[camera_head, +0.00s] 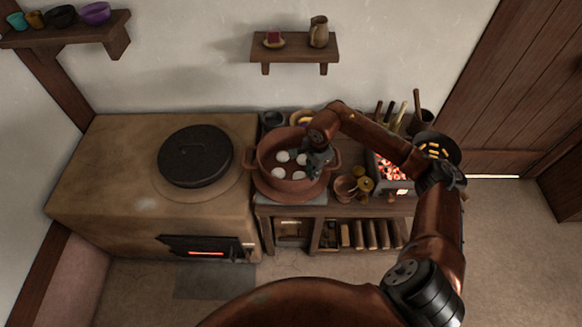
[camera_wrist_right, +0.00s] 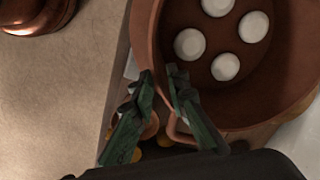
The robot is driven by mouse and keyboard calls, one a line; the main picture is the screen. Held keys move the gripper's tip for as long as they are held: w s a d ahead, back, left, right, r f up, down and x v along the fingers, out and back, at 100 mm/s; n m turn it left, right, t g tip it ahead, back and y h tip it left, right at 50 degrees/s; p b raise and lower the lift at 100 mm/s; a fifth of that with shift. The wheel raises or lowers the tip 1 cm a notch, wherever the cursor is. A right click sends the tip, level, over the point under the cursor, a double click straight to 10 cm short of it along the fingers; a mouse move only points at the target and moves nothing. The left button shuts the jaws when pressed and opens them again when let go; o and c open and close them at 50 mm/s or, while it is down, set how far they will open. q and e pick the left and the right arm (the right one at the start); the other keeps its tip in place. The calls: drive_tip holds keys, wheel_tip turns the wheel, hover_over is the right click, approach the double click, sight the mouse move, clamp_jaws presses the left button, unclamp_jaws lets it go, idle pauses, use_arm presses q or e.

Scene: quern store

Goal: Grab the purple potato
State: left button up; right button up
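I cannot make out a purple potato for certain in either view. A bowl (camera_head: 301,117) behind the pot holds something yellowish and dark, too small to tell. My right gripper (camera_head: 318,162) is over the right side of a wide clay pot (camera_head: 265,165), which holds several white round pieces (camera_head: 283,156). In the right wrist view, the fingers (camera_wrist_right: 160,75) have a narrow gap between their tips, with nothing held. They are above the pot's rim and its looped handle (camera_wrist_right: 178,130). My left gripper is not in view.
A clay stove (camera_head: 110,165) with a black lid (camera_head: 195,156) stands left of the pot. Right of it are small cups (camera_head: 345,187), glowing coals (camera_head: 390,168) and a black pan (camera_head: 437,147). A wall shelf (camera_head: 295,47) holds a jug (camera_head: 319,32).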

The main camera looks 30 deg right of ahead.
sight(308, 182)
drive_tip(key=f, duration=0.5)
drive_tip(key=f+b, duration=0.1)
drive_tip(key=f, duration=0.2)
drive_tip(key=shift+w+a+f, duration=0.15)
drive_tip(key=shift+w+a, duration=0.05)
drive_tip(key=shift+w, duration=0.15)
drive_tip(key=shift+c, duration=0.2)
clamp_jaws()
drive_tip(key=shift+w+r, duration=0.15)
drive_tip(key=shift+r, duration=0.1)
